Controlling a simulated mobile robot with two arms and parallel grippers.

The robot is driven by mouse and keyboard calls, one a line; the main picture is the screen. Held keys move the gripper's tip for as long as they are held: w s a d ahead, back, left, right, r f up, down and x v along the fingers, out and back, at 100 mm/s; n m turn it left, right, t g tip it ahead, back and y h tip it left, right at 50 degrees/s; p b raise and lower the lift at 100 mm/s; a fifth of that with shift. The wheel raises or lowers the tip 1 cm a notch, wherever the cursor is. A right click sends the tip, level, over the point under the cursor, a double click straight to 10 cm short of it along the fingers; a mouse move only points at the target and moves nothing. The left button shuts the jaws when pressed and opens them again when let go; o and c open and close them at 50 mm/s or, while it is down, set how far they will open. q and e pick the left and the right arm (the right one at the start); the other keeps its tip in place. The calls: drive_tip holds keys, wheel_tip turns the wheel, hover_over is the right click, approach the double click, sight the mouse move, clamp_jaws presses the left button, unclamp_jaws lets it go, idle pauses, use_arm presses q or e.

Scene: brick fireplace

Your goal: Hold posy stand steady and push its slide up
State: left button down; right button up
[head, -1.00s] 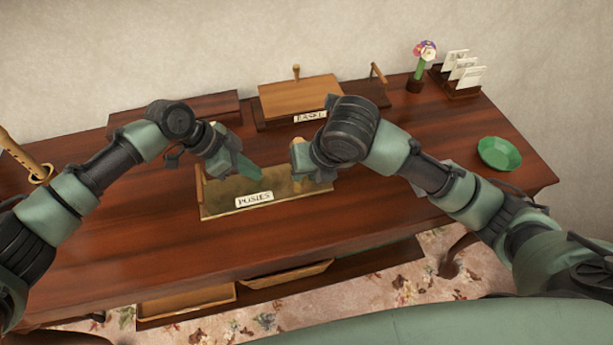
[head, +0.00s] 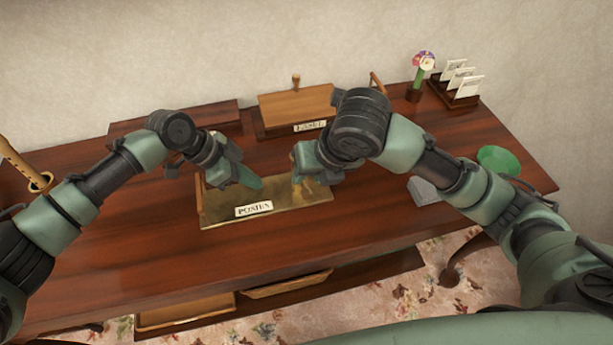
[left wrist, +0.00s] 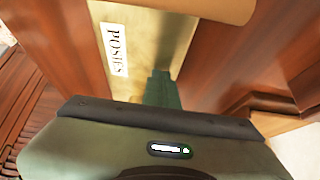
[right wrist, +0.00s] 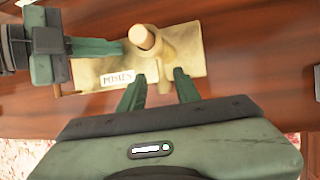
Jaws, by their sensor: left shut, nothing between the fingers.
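The posy stand is a low brass-coloured plate (head: 222,208) with a "POSIES" label, flat on the desk. It also shows in the left wrist view (left wrist: 155,45) and the right wrist view (right wrist: 190,45). A pale wooden post with a rounded knob (right wrist: 145,38) rises from its right part; I cannot tell which part is the slide. My left gripper (head: 256,184) is shut and empty, its fingertips over the plate's middle. My right gripper (right wrist: 160,82) is open, its fingers apart at the plate's front edge near the post. In the head view my right wrist hides most of the post.
Behind is a wooden box (head: 295,103) on a labelled base. A flower in a stand (head: 421,70), a card rack (head: 455,90) and a green bowl (head: 497,157) stand to the right. A grey block (head: 423,190) lies beside my right arm. The front of the desk is clear.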

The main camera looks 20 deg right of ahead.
use_arm(q)
drive_tip(key=shift+s+a+f, duration=0.15)
drive_tip(key=shift+a+f, duration=0.05)
drive_tip(key=shift+f, duration=0.3)
use_arm(e)
drive_tip(key=v, duration=0.9)
drive_tip(key=shift+s, duration=0.15)
use_arm(q)
drive_tip(key=shift+r, duration=0.15)
use_arm(e)
drive_tip(key=shift+r, duration=0.15)
